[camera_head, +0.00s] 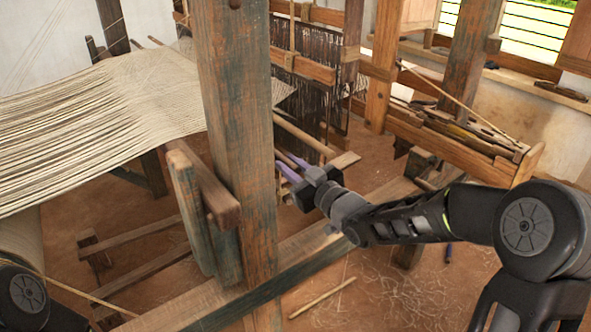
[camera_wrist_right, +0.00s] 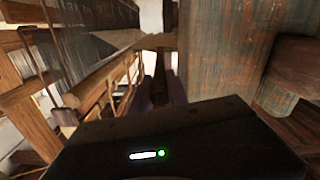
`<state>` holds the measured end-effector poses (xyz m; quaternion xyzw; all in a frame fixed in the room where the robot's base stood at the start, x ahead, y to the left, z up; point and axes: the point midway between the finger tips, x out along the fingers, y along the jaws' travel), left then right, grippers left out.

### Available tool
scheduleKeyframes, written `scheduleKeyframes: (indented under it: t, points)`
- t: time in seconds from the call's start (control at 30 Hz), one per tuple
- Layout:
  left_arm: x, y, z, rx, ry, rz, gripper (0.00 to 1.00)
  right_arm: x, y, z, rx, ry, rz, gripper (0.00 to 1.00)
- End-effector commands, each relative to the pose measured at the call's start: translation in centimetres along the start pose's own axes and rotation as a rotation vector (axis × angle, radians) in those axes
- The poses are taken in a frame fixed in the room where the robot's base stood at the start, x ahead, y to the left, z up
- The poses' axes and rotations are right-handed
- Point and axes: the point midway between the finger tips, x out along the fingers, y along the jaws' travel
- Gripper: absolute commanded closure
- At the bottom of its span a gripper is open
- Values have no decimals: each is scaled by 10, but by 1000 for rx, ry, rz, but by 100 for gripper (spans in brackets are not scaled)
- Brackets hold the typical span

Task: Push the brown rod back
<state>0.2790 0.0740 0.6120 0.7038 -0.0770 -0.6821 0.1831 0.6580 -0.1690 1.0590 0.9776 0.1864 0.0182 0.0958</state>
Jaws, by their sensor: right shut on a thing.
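My right gripper (camera_head: 290,166) reaches in from the right, its purple fingers pointing left beside the thick upright post. In the right wrist view, the two purple fingers (camera_wrist_right: 161,92) are close together, with a narrow brown piece between them. I take this to be the brown rod (camera_wrist_right: 160,80); it is dark and mostly hidden by the fingers. In the head view the post hides where it runs. The right gripper is shut on it. My left gripper is out of view; only part of my left arm shows at the lower left.
The upright post (camera_head: 237,110) stands just left of the right gripper. A lighter wooden rod (camera_head: 303,137) runs close above the fingers; its end also shows in the right wrist view (camera_wrist_right: 72,99). A long beam (camera_head: 300,252) lies below. Pale warp threads (camera_head: 110,100) stretch at left.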

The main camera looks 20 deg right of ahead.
Motion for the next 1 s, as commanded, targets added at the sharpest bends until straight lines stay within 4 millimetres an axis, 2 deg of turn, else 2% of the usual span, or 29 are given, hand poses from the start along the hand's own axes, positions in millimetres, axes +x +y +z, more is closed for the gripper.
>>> scheduleKeyframes:
  t: [0.03,0.3,0.33,0.57,1.0]
  points:
    - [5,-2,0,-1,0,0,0,0,-4,2,-2,1,-2,100]
    - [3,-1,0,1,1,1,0,0,-6,-1,-1,-1,-7,100]
    - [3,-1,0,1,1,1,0,0,-6,0,-1,-1,-8,78]
    - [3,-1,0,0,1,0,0,0,-6,-1,-2,0,-6,59]
    - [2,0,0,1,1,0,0,0,-5,-2,-3,0,-7,59]
